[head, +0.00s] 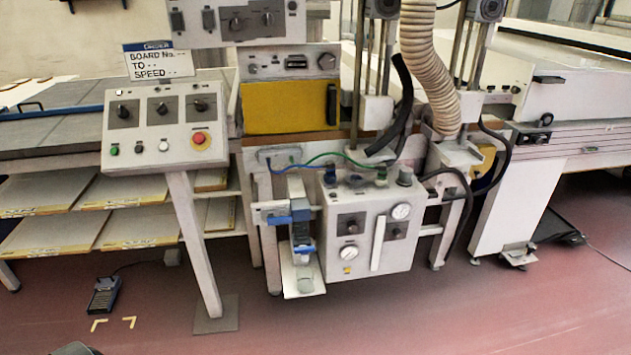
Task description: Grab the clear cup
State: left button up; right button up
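A small, pale, see-through shape that looks like the clear cup (304,279) is low at the centre of the head view. It is below a blue and grey fitting (302,240), in front of a narrow white plate (291,284). It is small and faint, so I cannot tell its exact outline or whether it is attached to the fitting.
A white control box (349,251) with dials stands right of the fitting. A sloped button panel (163,128) on a post is at left. A black foot pedal (105,294) lies on the red floor (400,318), which is mostly clear in front.

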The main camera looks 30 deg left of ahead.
aim_at(305, 275)
jog(key=u, duration=1.1)
jog(key=i+l+u, duration=0.15)
jog(key=l+u, duration=0.65)
jog(key=l, duration=0.2)
jog(key=i+l, duration=0.05)
